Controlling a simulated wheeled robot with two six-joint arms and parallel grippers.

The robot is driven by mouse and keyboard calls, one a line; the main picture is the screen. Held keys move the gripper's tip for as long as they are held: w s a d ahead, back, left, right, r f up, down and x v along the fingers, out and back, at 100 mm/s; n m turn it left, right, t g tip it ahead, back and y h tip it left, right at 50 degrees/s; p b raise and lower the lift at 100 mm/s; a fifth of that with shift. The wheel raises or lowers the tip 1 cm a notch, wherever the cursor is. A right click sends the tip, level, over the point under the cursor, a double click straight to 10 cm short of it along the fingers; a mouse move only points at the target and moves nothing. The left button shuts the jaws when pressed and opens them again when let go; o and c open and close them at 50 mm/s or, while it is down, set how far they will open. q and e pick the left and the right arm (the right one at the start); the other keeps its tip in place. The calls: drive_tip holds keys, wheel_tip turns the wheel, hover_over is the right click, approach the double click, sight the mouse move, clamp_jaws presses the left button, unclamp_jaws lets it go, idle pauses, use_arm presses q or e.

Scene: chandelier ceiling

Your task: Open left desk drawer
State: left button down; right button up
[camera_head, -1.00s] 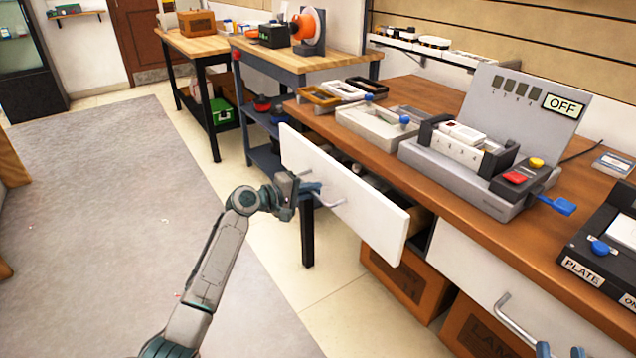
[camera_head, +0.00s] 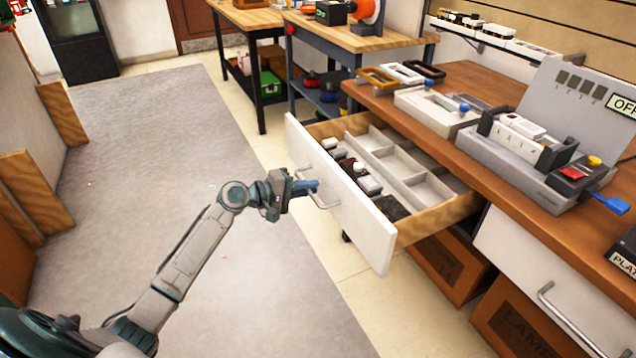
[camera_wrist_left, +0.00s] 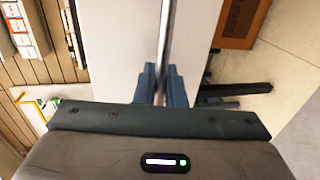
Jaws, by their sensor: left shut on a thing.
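The left desk drawer (camera_head: 340,194) has a white front and stands pulled well out of the wooden desk (camera_head: 520,190). Its inside shows grey dividers (camera_head: 405,170) with several small items in the near compartments. A metal bar handle (camera_head: 327,204) is on its front. My left gripper (camera_head: 308,187) is shut on this handle. In the left wrist view, the blue-grey fingers (camera_wrist_left: 162,84) close around the bar, with the white front behind it. My right gripper is not in view.
The right drawer (camera_head: 545,270) is shut, with its own handle. Cardboard boxes (camera_head: 452,264) stand under the desk. A machine (camera_head: 530,140) and trays (camera_head: 435,110) are on the desk top. Open carpet (camera_head: 150,130) lies to the left.

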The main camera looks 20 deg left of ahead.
use_arm(q)
drive_tip(key=shift+s+a, duration=0.15)
drive_tip(key=c, duration=1.6)
unclamp_jaws()
drive_tip(key=v, duration=1)
drive_tip(key=shift+s+a, duration=0.25)
drive_tip(key=shift+s, duration=0.1)
